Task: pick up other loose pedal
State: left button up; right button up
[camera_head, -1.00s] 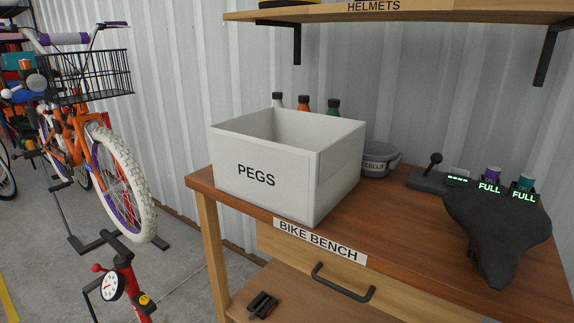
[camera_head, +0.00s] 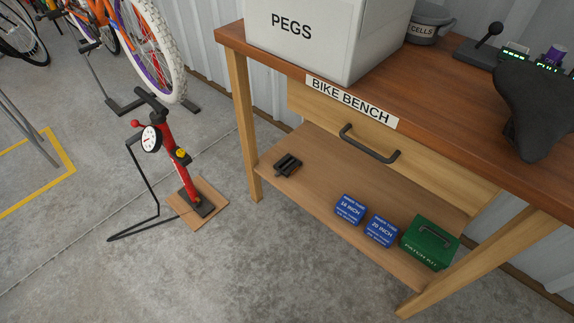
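A black pedal (camera_head: 288,165) lies on the lower wooden shelf (camera_head: 310,200) of the bike bench, near its left end. Nothing lies against it. Neither of my grippers shows in the head view.
The bench top (camera_head: 420,85) carries a white PEGS box (camera_head: 330,40), a CELLS tub (camera_head: 429,22) and a black saddle (camera_head: 535,105). Blue tube boxes (camera_head: 350,208) and a green patch kit (camera_head: 430,242) sit further right on the shelf. A red floor pump (camera_head: 178,150) stands left of the bench.

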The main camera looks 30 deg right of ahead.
aim_at(279, 164)
jog(key=i+j+z, duration=0.3)
jog(key=i, duration=0.4)
jog(key=i+j+z, duration=0.3)
jog(key=i+j, duration=0.25)
jog(key=i, duration=0.05)
